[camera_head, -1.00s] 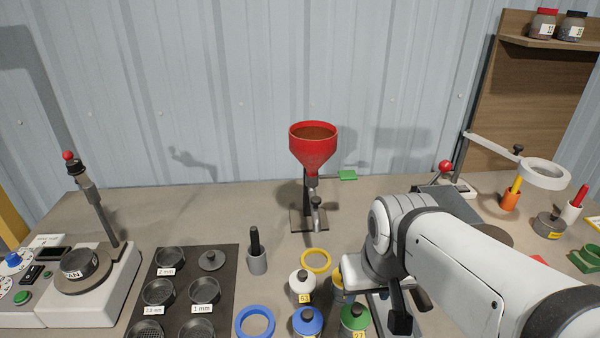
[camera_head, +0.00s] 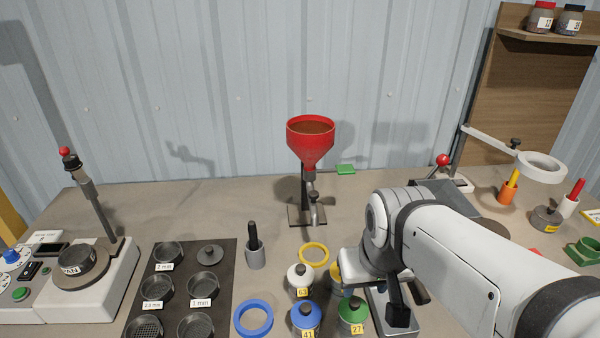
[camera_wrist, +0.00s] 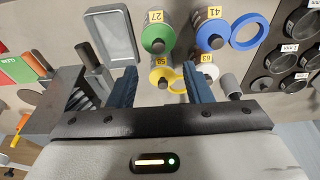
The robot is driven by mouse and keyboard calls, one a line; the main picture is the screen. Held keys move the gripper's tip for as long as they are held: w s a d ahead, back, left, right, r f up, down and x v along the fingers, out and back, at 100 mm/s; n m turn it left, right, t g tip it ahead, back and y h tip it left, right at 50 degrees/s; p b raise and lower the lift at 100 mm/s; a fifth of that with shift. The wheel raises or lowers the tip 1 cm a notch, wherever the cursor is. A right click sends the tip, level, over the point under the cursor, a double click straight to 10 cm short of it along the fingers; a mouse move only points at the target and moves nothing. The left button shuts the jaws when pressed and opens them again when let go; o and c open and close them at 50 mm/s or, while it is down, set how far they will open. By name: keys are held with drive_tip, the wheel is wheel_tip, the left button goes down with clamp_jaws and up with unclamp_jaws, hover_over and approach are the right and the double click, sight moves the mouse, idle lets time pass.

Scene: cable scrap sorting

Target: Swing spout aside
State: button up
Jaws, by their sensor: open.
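A red funnel (camera_head: 311,142) filled with brown material stands on a dark stand near the back wall. A grey metal spout (camera_head: 314,208) with a dark knob hangs below it, pointing down toward the stand's base plate (camera_head: 298,214). In the head view my arm is to the right and in front of the funnel stand, well apart from the spout. The spout is not recognisable in the wrist view.
Lidded jars in white (camera_head: 299,276), blue (camera_head: 305,315) and green (camera_head: 351,308) stand in front of the stand. A yellow ring (camera_head: 314,254), blue ring (camera_head: 254,317) and grey holder (camera_head: 254,253) are nearby.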

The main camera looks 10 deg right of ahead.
drive_tip(key=shift+w+d, duration=0.1)
drive_tip(key=n+t+y+b, duration=0.5)
drive_tip(key=n+t+y, duration=0.45)
drive_tip(key=y, duration=0.35)
approach(314, 192)
drive_tip(key=x, duration=0.3)
drive_tip(key=shift+m, duration=0.25)
drive_tip(key=x, duration=0.4)
drive_tip(key=f+p+x, duration=0.1)
drive_tip(key=x, duration=0.2)
clamp_jaws()
